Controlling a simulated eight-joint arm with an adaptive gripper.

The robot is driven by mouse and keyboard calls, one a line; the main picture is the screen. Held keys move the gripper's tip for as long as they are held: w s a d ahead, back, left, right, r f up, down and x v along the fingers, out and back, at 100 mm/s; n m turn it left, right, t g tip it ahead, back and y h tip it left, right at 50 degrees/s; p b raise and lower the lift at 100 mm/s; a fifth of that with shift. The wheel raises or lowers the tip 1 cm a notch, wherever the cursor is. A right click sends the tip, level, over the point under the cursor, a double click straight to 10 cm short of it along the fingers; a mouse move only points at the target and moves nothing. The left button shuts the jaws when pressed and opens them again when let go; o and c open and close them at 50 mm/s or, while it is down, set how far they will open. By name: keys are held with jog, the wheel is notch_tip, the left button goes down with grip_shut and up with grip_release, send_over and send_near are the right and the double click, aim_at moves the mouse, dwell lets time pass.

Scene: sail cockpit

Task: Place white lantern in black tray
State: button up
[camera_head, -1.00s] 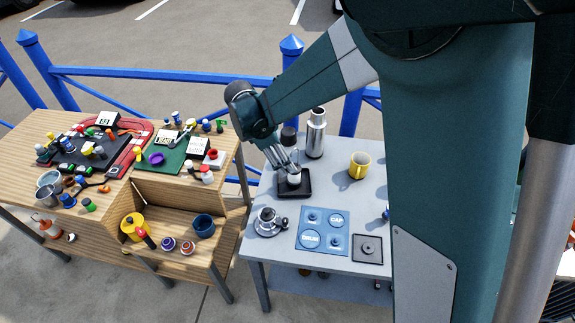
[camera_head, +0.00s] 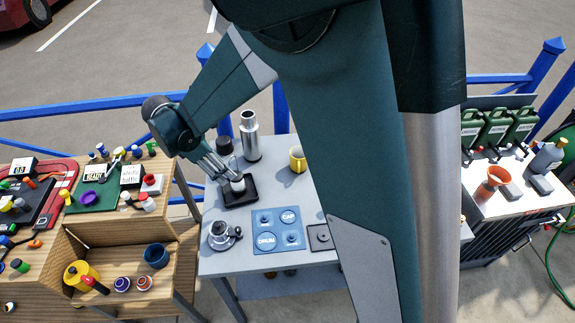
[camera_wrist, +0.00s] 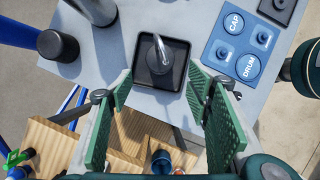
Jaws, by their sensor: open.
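The white lantern (camera_head: 238,185) stands in the black tray (camera_head: 251,198) on the grey table. In the wrist view the lantern (camera_wrist: 163,58) shows from above, with its wire handle up, inside the rim of the tray (camera_wrist: 141,44). My gripper (camera_head: 232,176) is just above the lantern in the head view. In the wrist view my gripper (camera_wrist: 160,84) is open, its green fingers spread wide on either side below the tray. The fingers look apart from the lantern, though the head view partly hides its top.
A steel flask (camera_head: 250,137) and a black cylinder (camera_head: 224,146) stand behind the tray. Cluttered wooden desk (camera_head: 180,262) at left.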

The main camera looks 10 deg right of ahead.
jog(key=shift+d+r, duration=0.1)
jog(key=s+d+r+m+t+y, duration=0.1)
jog(key=s+d+r+m, duration=0.15)
jog(key=d+r, duration=0.35)
jog(key=s+d+r+m+y, duration=0.1)
jog(key=s+d+r+m, duration=0.2)
jog(key=d, duration=0.5)
jog(key=s+d+r+m+t+y, duration=0.1)
jog(key=s+d+r+m, duration=0.1)
jog(key=d+r+m, duration=0.4)
jog(key=s+d+r+m+t+y, duration=0.1)
jog(key=s+d+m+t, duration=0.2)
jog(key=s+d+m, duration=0.8)
jog(key=s+d, duration=0.4)
jog(key=s, duration=0.1)
jog(key=shift+d+r, duration=0.25)
jog(key=shift+r, duration=0.15)
